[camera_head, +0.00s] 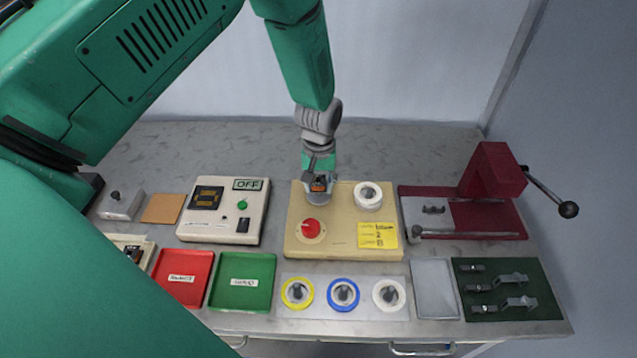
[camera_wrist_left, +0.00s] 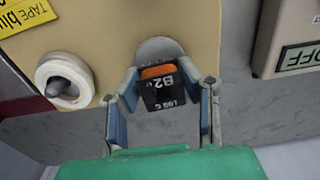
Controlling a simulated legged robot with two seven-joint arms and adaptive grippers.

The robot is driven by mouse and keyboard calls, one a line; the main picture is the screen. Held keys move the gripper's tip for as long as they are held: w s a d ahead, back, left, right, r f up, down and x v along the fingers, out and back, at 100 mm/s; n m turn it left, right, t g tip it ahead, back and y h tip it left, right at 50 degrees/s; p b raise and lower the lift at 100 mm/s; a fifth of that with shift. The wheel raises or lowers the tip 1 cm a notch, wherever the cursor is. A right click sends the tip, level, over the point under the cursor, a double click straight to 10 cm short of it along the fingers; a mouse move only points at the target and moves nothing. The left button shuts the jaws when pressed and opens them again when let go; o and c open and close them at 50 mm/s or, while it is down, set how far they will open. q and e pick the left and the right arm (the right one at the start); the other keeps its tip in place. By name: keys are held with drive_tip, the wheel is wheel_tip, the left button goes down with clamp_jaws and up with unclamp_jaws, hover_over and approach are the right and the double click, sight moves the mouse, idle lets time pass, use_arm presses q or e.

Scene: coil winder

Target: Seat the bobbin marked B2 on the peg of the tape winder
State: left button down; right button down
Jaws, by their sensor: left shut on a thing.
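The beige tape winder (camera_head: 297,243) has a red knob, a white roll on its right and a yellow card. My left gripper (camera_head: 320,180) is over its back left part, pointing down. In the left wrist view it is shut on the bobbin marked B2 (camera_wrist_left: 164,92), black with an orange top, held between both fingers. A round grey disc (camera_wrist_left: 160,48) on the winder lies right beside the bobbin in that view; it also shows under the gripper in the head view (camera_head: 318,198). The peg is hidden, so I cannot tell whether the bobbin touches it. My right gripper is out of view.
The white roll (camera_head: 368,195) stands close right of my gripper. Left is the meter box (camera_head: 223,229) reading OFF. In front are red (camera_head: 183,292) and green (camera_head: 241,297) trays and yellow, blue and white tape rolls (camera_head: 343,293). A dark red press (camera_head: 492,172) stands right.

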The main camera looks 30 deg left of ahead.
use_arm(q)
drive_tip(key=shift+f, duration=0.15)
drive_tip(key=shift+f+b, duration=0.75)
drive_tip(key=shift+f, duration=0.3)
drive_tip(key=c, duration=1)
unclamp_jaws()
drive_tip(key=shift+r, duration=0.1)
drive_tip(key=shift+r, duration=0.25)
wheel_tip(320, 180, up, 11)
drive_tip(key=shift+w+r, duration=0.1)
drive_tip(key=shift+r, duration=0.05)
